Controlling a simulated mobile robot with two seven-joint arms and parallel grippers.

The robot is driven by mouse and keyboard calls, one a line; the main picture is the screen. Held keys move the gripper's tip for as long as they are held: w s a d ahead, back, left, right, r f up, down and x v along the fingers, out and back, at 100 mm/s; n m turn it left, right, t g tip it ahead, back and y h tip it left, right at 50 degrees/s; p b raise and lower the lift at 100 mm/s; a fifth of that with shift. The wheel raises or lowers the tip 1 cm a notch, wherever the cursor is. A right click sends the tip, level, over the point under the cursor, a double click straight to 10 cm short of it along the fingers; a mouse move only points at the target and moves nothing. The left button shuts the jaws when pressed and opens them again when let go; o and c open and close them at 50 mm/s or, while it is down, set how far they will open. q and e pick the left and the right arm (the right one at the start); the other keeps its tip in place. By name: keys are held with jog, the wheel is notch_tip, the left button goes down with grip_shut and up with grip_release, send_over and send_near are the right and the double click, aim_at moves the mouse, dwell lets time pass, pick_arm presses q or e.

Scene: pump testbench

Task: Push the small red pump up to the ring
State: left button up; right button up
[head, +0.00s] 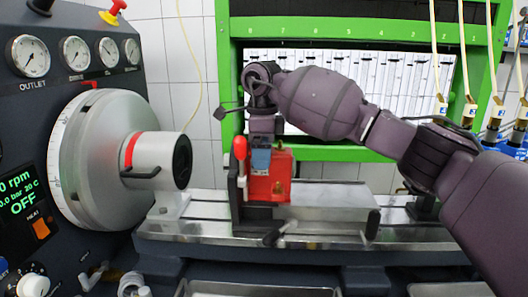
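The small red pump (268,186) sits upright on a dark carriage on the metal bench rail, left of the middle. A blue-grey block shows at its top left. To its left, a silver cylinder with a red ring (132,152) and a dark round end faces it from the big grey disc. A clear gap lies between that dark end and the pump. My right arm reaches in from the right, and its gripper (263,138) points down at the top of the pump. The fingertips are hard to make out, and I cannot tell if they touch it. My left gripper is not in view.
A red-knobbed lever (240,150) stands at the pump's left side. A silver block (330,198) lies to the right on the rail (200,228). The green rack (223,60) stands behind. Trays show at the bottom edge. A gauge panel (75,22) is at the left.

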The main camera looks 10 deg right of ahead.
jog(key=shift+o, duration=0.7)
